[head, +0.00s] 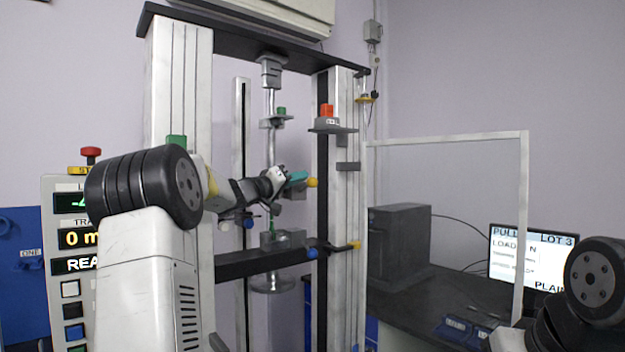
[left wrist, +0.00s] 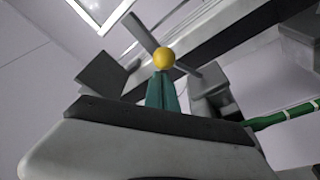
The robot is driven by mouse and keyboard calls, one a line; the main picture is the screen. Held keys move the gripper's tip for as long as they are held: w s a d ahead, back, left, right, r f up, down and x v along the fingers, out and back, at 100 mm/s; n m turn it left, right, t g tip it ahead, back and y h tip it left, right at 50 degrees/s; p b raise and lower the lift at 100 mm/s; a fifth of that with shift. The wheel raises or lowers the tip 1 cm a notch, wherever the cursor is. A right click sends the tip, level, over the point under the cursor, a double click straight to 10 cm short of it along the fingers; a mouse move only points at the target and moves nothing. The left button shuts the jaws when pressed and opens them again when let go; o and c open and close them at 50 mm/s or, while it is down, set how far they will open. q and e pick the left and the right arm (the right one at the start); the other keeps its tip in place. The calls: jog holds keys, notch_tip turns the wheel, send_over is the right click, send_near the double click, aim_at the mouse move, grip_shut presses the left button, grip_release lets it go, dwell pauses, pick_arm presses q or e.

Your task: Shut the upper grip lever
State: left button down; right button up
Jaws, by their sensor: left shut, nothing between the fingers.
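The test frame's upper grip (head: 284,192) hangs on a rod between the two columns, mostly hidden behind my left gripper. The yellow ball of a lever (head: 312,183) shows right at the tips of my left gripper (head: 298,177). In the left wrist view, the yellow ball (left wrist: 164,58) sits just beyond the teal fingertips (left wrist: 162,76). The fingers are together and empty. I cannot tell whether they touch the ball. A green strip with pale bands (left wrist: 285,117) shows at the right of that view. My right gripper is out of view.
The right column (head: 345,200) stands close to my left gripper. A dark box (head: 398,245) and a monitor (head: 533,257) are on the desk at right.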

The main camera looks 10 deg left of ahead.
pick_arm(q)
jog(key=shift+s+d+f+m, duration=0.15)
jog(key=shift+f+m, duration=0.1)
jog(key=shift+m, duration=0.35)
jog(key=f+m, duration=0.1)
jog(key=m, duration=0.1)
jog(key=f+m+h, duration=0.1)
jog(key=m, duration=0.1)
jog(key=d+f+m+g+h, duration=0.1)
jog(key=m, duration=0.1)
jog(key=shift+s, duration=0.35)
jog(key=shift+f, duration=1.15)
jog(key=shift+f, duration=0.25)
send_near(310, 186)
jog(key=f, duration=0.3)
jog(key=shift+s+a, duration=0.1)
jog(key=shift+a, duration=0.15)
